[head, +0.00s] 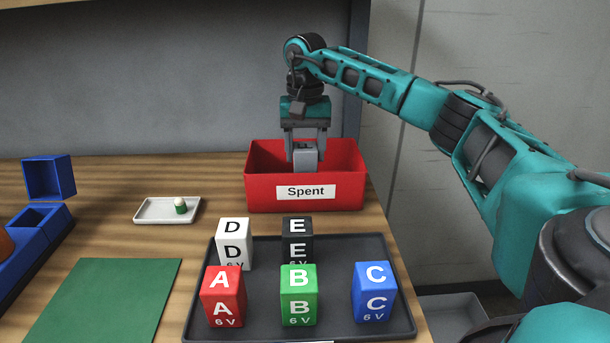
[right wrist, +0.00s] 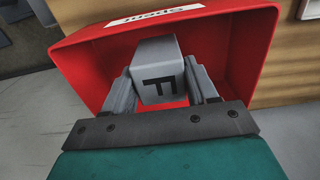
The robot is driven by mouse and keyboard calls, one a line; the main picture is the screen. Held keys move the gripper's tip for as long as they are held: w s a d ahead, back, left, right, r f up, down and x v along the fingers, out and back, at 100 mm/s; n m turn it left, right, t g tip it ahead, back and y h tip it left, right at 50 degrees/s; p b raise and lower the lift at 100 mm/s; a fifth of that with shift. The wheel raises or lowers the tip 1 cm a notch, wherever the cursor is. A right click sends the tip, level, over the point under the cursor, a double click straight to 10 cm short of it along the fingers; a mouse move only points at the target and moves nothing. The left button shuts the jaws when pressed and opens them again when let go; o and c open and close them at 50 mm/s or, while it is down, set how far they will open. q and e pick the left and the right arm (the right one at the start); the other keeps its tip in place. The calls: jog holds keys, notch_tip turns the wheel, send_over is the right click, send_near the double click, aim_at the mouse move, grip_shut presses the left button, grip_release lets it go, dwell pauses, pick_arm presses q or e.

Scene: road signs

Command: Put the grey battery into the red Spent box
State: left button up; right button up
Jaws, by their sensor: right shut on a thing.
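The grey battery (head: 305,157) is between the fingers of my right gripper (head: 306,150), which is shut on it. In the right wrist view the battery (right wrist: 159,70) shows a dark letter on its face, and the right gripper's fingers (right wrist: 160,90) press its sides. The red Spent box (head: 264,190) stands at the back right of the table, with a white "Spent" label on its front. The battery is over the box opening, its lower part hidden behind the front wall in the head view. The red box (right wrist: 100,60) surrounds it in the wrist view. My left gripper is out of view.
A dark tray (head: 345,262) in front of the box holds several lettered batteries: white D (head: 235,243), black E (head: 298,240), red A (head: 223,297), green B (head: 299,296), blue C (head: 374,292). A small white dish (head: 150,211), green mat (head: 105,300) and blue bins (head: 48,178) are left.

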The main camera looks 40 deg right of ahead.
aim_at(305, 168)
jog(key=shift+f, duration=2.3)
jog(key=shift+f, duration=0.1)
jog(key=o, duration=1.4)
notch_tip(305, 168, up, 12)
jog(key=shift+r+p, duration=0.1)
jog(key=shift+p, duration=0.4)
jog(key=shift+a, duration=0.1)
